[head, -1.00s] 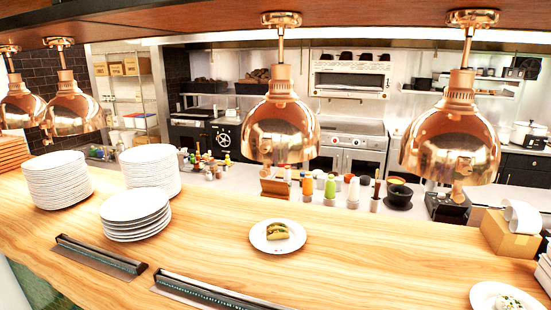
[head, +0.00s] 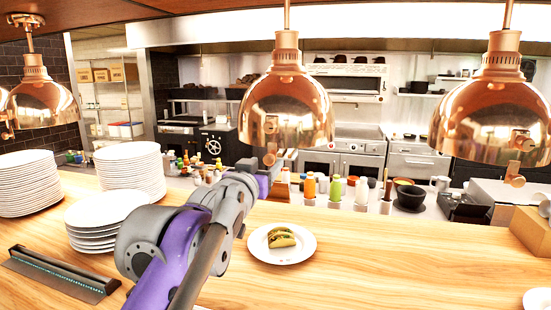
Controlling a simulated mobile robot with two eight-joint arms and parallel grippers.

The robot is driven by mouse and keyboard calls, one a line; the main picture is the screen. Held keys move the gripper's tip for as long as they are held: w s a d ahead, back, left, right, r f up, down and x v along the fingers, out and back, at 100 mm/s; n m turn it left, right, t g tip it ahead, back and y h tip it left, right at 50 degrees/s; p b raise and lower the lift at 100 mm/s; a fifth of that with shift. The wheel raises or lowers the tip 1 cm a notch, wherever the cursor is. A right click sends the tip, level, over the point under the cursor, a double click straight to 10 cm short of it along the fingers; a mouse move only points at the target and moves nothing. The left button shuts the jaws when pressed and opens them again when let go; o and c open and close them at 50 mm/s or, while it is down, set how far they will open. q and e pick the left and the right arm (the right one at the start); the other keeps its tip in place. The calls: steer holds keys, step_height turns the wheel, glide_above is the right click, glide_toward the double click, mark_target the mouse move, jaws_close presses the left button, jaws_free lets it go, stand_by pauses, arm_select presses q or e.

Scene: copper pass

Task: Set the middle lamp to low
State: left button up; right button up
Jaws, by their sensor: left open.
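The middle lamp (head: 287,105) is a shiny copper dome hanging from a rod over the counter. A small copper knob (head: 270,158) shows at its lower rim. My left arm reaches up from the bottom of the head view, and my left gripper (head: 273,170) is just below the lamp, close to the knob. The gripper is small and seen from behind; its jaws are open. I cannot tell whether it touches the knob. My right gripper is not in view.
Another copper lamp (head: 497,110) hangs at right and one (head: 43,103) at left. Below are a plate with a taco (head: 282,258), plate stacks (head: 128,168) and sauce bottles (head: 335,188).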

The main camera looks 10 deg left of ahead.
arm_select(q)
steer(key=w, duration=0.6)
steer(key=shift+w, duration=0.4)
steer(key=shift+f, duration=0.1)
jaws_close()
stand_by(0.9)
